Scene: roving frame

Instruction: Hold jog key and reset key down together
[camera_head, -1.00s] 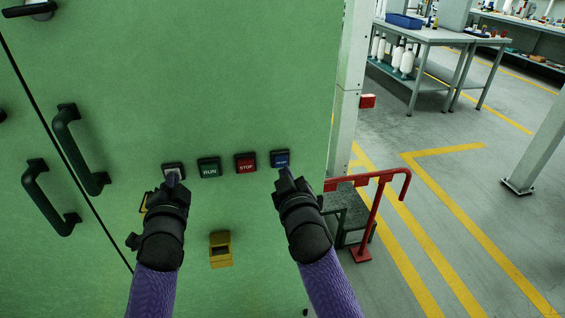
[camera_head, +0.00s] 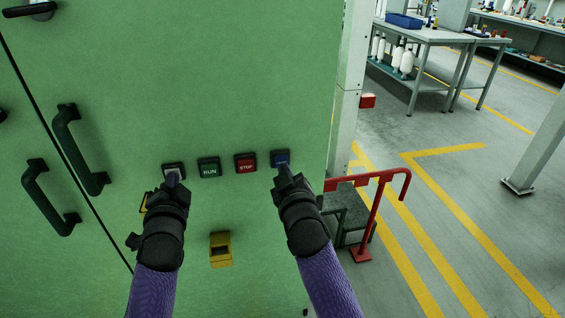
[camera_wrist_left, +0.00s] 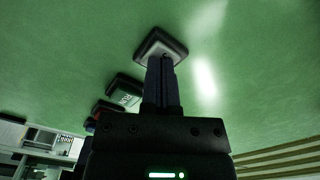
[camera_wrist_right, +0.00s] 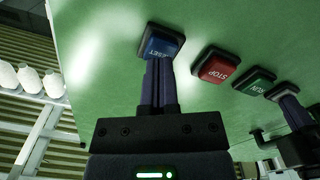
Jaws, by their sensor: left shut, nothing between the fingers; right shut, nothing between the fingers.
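The jog key (camera_head: 169,166) is a pale key in a dark frame at the left end of a row on the green cabinet; its label is hidden. The blue reset key (camera_head: 280,154) is at the right end. My left gripper (camera_head: 173,181) is shut and empty, its fingertips over the jog key's face (camera_wrist_left: 155,46) in the left wrist view. My right gripper (camera_head: 283,169) is shut and empty, its fingertips at the lower part of the reset key (camera_wrist_right: 164,41) in the right wrist view. I cannot tell how far either key is pressed in.
The green RUN key (camera_head: 209,167) and red STOP key (camera_head: 245,163) sit between the two grippers. A yellow holder (camera_head: 221,250) is below them. Black door handles (camera_head: 80,150) are at the left. A red rail (camera_head: 375,205) stands beyond the cabinet's right edge.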

